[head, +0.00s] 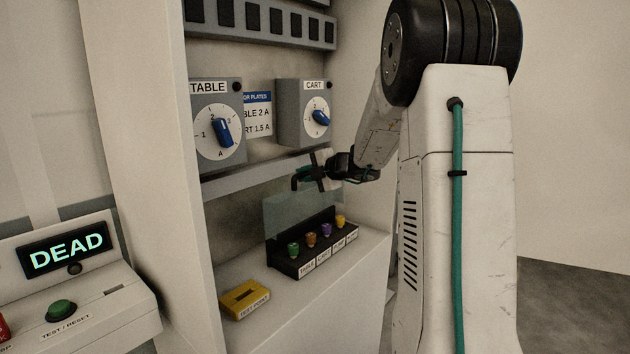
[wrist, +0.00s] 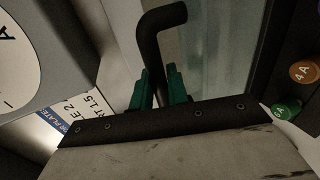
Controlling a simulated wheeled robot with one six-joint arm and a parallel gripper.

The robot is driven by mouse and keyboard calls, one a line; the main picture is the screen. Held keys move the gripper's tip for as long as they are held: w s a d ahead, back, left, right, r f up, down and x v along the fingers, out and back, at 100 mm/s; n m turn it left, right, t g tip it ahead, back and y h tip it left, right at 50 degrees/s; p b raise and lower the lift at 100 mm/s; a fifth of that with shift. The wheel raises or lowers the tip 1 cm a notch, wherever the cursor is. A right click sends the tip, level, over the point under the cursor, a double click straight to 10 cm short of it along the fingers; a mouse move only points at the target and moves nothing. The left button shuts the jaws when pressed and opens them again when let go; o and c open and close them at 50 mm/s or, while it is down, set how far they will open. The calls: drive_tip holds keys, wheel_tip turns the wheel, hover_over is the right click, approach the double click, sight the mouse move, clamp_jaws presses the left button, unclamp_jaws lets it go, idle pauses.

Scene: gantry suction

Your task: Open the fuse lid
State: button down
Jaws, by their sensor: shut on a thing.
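The fuse box (head: 290,268) is a black block on the cabinet's ledge, with green, orange, purple and yellow fuses in a row. Its clear fuse lid (head: 290,212) stands raised, roughly upright, above the fuses; the pane also shows in the wrist view (wrist: 218,45). My gripper (head: 302,181) is at the lid's upper edge. In the wrist view its green fingertips (wrist: 158,88) are shut on a black bent handle (wrist: 160,30) beside the pane. Where the handle joins the lid is hard to see.
A yellow test point block (head: 245,298) lies on the ledge, left of the fuse box. TABLE (head: 219,134) and CART (head: 316,118) dials are above, with a grey rail (head: 245,178) below them. A console (head: 70,285) at left shows DEAD.

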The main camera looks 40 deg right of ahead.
drive_tip(key=shift+w+a, duration=0.25)
drive_tip(key=shift+w, duration=0.95)
drive_tip(key=c, duration=1.7)
unclamp_jaws()
drive_tip(key=v, duration=0.7)
drive_tip(key=shift+s+d+r, duration=0.1)
drive_tip(key=shift+s+r, duration=0.05)
drive_tip(key=shift+s, duration=0.2)
